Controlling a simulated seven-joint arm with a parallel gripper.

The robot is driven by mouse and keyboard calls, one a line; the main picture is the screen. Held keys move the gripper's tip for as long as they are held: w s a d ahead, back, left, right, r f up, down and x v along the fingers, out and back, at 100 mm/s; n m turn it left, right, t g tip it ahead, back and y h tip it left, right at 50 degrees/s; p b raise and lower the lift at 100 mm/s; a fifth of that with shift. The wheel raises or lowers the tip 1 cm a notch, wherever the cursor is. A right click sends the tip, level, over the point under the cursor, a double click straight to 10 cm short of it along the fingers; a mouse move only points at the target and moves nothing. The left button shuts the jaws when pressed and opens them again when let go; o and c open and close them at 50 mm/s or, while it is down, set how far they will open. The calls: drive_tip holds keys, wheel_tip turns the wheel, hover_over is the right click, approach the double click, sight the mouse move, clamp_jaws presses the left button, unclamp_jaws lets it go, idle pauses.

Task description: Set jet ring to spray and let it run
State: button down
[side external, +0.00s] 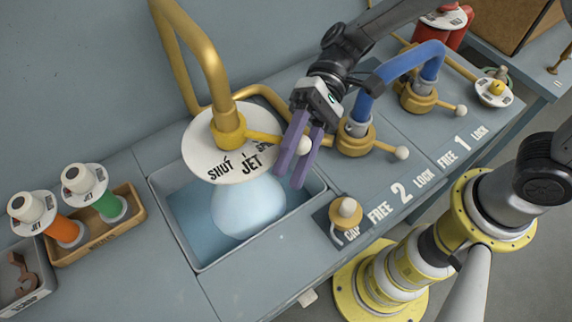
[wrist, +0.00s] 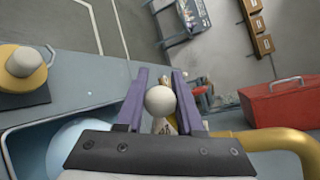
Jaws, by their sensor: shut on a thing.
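The jet ring is a yellow collar (side external: 228,128) on a gold pipe, above a round white dial (side external: 205,150) marked SHUT, JET and a partly hidden word starting SP. Its lever points right, to the SP side, and ends in a white ball knob (side external: 304,146). My gripper (side external: 298,165) has its purple fingers shut on this knob; the wrist view shows the knob (wrist: 160,101) between the fingertips. Below the dial, a pale blue rounded shape (side external: 248,207) fills part of the sink (side external: 187,247). I cannot tell from one moment whether it is running water.
Blue (side external: 398,68) and gold pipes with ball-ended levers stand right of the sink. A capped yellow fitting (side external: 345,213) sits in front. A wooden tray (side external: 120,228) with orange and green nozzles is at left. The counter's front left is clear.

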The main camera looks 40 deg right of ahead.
drive_tip(key=shift+w+d+n+g+h, duration=0.1)
drive_tip(key=shift+d+n+g+h, duration=0.2)
drive_tip(key=shift+g, duration=0.2)
drive_tip(key=shift+a, duration=0.1)
drive_tip(key=c, duration=0.5)
unclamp_jaws()
drive_tip(key=shift+c, duration=0.2)
drive_tip(key=v, duration=1.4)
